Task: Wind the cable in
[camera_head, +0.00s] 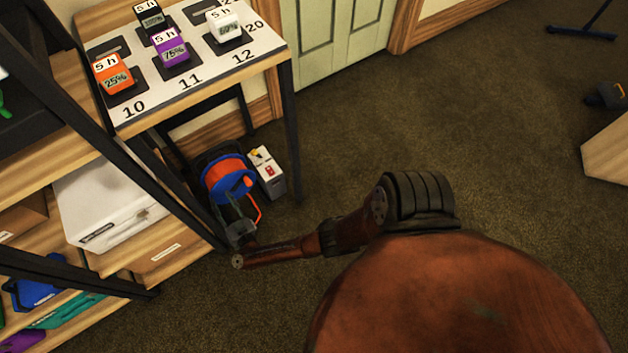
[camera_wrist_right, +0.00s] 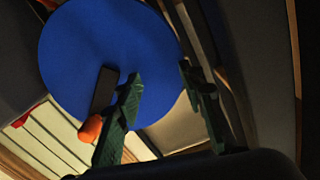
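The cable reel (camera_head: 225,178) stands on the floor beside the shelf, with an orange drum and blue sides. An orange piece (camera_head: 257,210) shows at its lower right. In the right wrist view, its blue disc (camera_wrist_right: 85,50) fills much of the picture. A dark crank bar (camera_wrist_right: 103,88) with an orange knob (camera_wrist_right: 90,128) lies on the disc. My right gripper (camera_head: 240,230) is just in front of the reel. In the wrist view its green fingers (camera_wrist_right: 160,73) are apart with nothing between them; the knob is just left of the left finger. My left gripper is out of view.
A white and grey box (camera_head: 268,172) stands right of the reel. The shelf's dark post (camera_head: 290,130) and lower shelves with a white box (camera_head: 105,210) are close by.

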